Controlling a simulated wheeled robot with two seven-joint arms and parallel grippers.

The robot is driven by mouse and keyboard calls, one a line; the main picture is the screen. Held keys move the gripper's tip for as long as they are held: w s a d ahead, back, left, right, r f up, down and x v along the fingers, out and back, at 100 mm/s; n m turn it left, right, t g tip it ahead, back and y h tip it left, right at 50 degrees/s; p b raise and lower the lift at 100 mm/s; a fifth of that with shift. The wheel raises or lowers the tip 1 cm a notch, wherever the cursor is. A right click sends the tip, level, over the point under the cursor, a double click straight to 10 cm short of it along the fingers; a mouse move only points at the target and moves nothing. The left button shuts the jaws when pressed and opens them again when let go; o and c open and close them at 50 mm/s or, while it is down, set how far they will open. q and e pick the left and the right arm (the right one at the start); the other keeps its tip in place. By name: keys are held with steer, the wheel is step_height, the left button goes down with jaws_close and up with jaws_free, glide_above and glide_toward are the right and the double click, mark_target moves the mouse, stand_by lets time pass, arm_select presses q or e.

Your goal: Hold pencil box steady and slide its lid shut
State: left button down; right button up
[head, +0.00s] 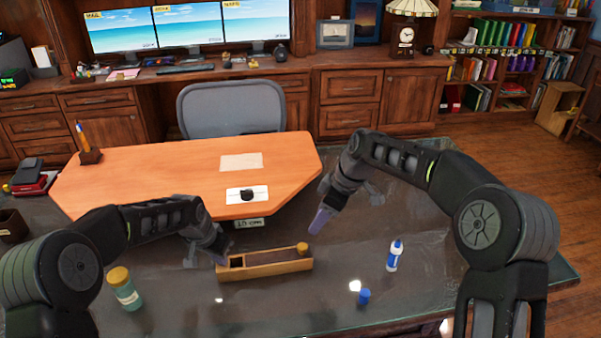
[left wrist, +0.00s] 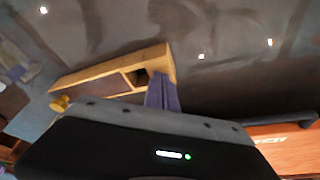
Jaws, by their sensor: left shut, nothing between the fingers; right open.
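The pencil box (head: 265,270) is a long, light-wood box lying on the dark glossy desk. Its dark lid (head: 272,257) covers most of the top, with a round yellow knob at the right end; a small dark gap is open at the left end. In the left wrist view the box (left wrist: 95,72) shows the gap beside my fingers and the knob (left wrist: 60,103) at the far end. My left gripper (head: 221,259) is shut and empty at the box's left end; I cannot tell whether it touches. My right gripper (head: 320,221) is open, above and beyond the knob end, apart from the box.
A white-and-blue bottle (head: 395,256) and a blue cap (head: 364,296) stand right of the box. A green jar with a yellow lid (head: 125,290) stands at left, near my left arm. An orange desk panel (head: 180,170) lies behind.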

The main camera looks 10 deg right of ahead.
arm_select(q)
steer(key=shift+s+f, duration=0.3)
steer(key=shift+w+r+p, duration=0.15)
steer(key=shift+r+p, duration=0.6)
steer(key=shift+r, duration=0.85)
steer(key=shift+w+r+p, duration=0.1)
steer(key=shift+r+p, duration=0.65)
steer(key=shift+r, duration=0.8)
steer(key=shift+r, duration=0.15)
steer(key=shift+r, duration=0.25)
steer(key=b+v, duration=0.2)
steer(key=v, duration=0.5)
